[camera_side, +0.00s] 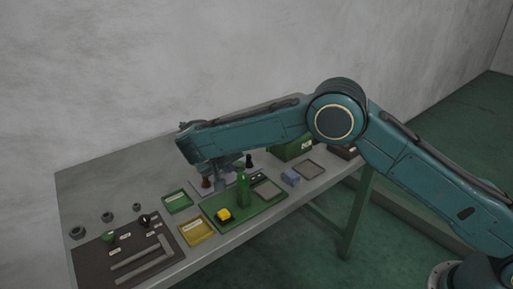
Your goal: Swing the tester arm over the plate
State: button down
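A green plate (229,229) lies on the table. It carries a yellow block (224,214), an upright green post (243,190) and a grey square panel (267,189). I cannot tell which part is the tester arm; the green post may belong to it. My gripper (224,183) hangs below my wrist, close to the left of the green post in the picture. Its fingers are small and dark, so I cannot tell whether they are open, shut or touching anything. My wrist and gripper hide part of the table behind them.
A dark board (88,262) with grey bars lies at the table's left end. A green tray (177,202) and a yellow tray (196,231) sit beside the plate. A wall backs the table.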

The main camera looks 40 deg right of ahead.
aim_at(243, 163)
jog(key=shift+d, duration=0.9)
jog(key=shift+s+d+m+g, duration=0.15)
jog(key=shift+d+m+g, duration=0.25)
jog(key=shift+m, duration=0.3)
jog(key=shift+s+d, duration=0.15)
jog(key=shift+d, duration=0.15)
jog(key=shift+s+d, duration=0.1)
jog(key=shift+s+d+m+g+h, duration=0.15)
jog(key=shift+d+m+g+h, duration=0.3)
jog(key=shift+m, duration=0.35)
jog(key=shift+s+d, duration=0.75)
jog(key=shift+s, duration=0.2)
jog(key=shift+r, duration=0.1)
jog(key=shift+v, duration=3.65)
